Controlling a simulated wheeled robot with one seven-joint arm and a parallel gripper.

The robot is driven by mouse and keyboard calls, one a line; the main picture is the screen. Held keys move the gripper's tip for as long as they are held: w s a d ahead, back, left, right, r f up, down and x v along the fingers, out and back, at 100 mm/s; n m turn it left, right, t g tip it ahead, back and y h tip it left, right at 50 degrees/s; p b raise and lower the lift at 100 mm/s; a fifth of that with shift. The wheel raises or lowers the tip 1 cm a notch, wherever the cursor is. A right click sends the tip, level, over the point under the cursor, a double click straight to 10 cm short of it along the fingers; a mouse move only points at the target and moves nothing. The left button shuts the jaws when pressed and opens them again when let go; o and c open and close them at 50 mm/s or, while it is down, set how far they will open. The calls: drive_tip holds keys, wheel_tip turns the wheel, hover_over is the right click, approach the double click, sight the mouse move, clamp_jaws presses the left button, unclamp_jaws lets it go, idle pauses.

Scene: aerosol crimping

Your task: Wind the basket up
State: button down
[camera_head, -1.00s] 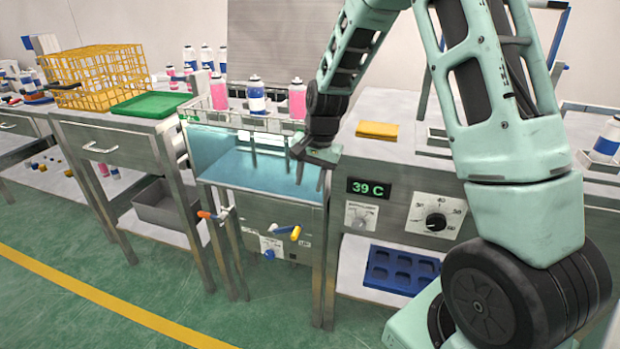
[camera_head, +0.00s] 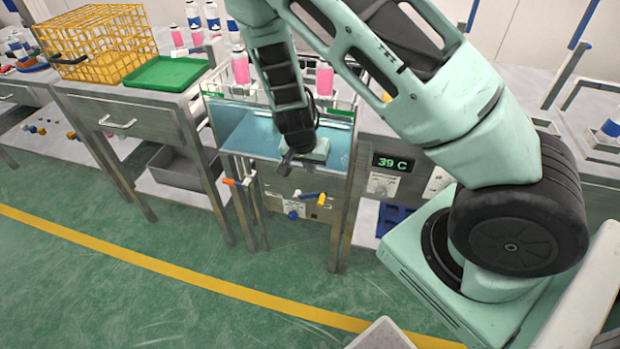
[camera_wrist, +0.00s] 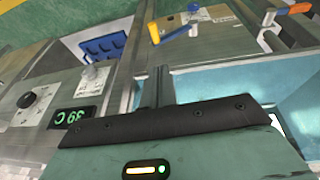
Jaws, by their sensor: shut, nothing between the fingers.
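The water bath (camera_head: 235,125) is a steel tank with blue water. A wire basket (camera_head: 342,103) with pink bottles (camera_head: 324,80) shows at its back, partly hidden by my arm. My gripper (camera_head: 284,167) is shut and empty, in front of the bath's rim, above and left of the crank in the head view. The fingers (camera_wrist: 158,88) look apart from the crank in the wrist view.
An orange-handled lever (camera_head: 231,182) and a blue knob (camera_head: 293,215) sit near the crank. A panel reading 39 C (camera_head: 393,162) stands at right. A green tray (camera_head: 165,73) and yellow wire crate (camera_head: 97,42) are on the left table.

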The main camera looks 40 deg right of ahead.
approach(321, 199)
drive_tip(key=x, duration=0.2)
drive_tip(key=w+x, duration=0.1)
drive_tip(key=x, duration=0.2)
drive_tip(key=shift+d, duration=0.1)
drive_tip(key=shift+s+d+f, duration=0.1)
drive_tip(key=shift+s+f, duration=0.05)
drive_tip(key=shift+f, duration=0.55)
drive_tip(key=shift+d+f+b, duration=0.1)
drive_tip(key=shift+b, duration=0.35)
drive_tip(key=shift+s+f+t+b, duration=0.2)
drive_tip(key=shift+t+b, duration=0.1)
drive_tip(key=shift+b, duration=0.1)
drive_tip(key=shift+s+d+f+y+b, duration=0.15)
drive_tip(key=shift+y+b, duration=0.15)
drive_tip(key=shift+b, duration=0.15)
drive_tip(key=shift+t+y, duration=0.6)
drive_tip(key=shift+t, duration=0.3)
drive_tip(key=shift+s+d+f+b, duration=0.35)
drive_tip(key=shift+f+b, duration=0.4)
drive_tip(key=shift+b, duration=0.25)
drive_tip(key=shift+s+d+f+b, duration=0.2)
drive_tip(key=shift+s+f+b, duration=0.2)
drive_tip(key=shift+f+b, duration=0.5)
drive_tip(key=shift+s+d+f+b, duration=0.35)
drive_tip(key=shift+f+b, duration=0.3)
drive_tip(key=shift+b, duration=0.4)
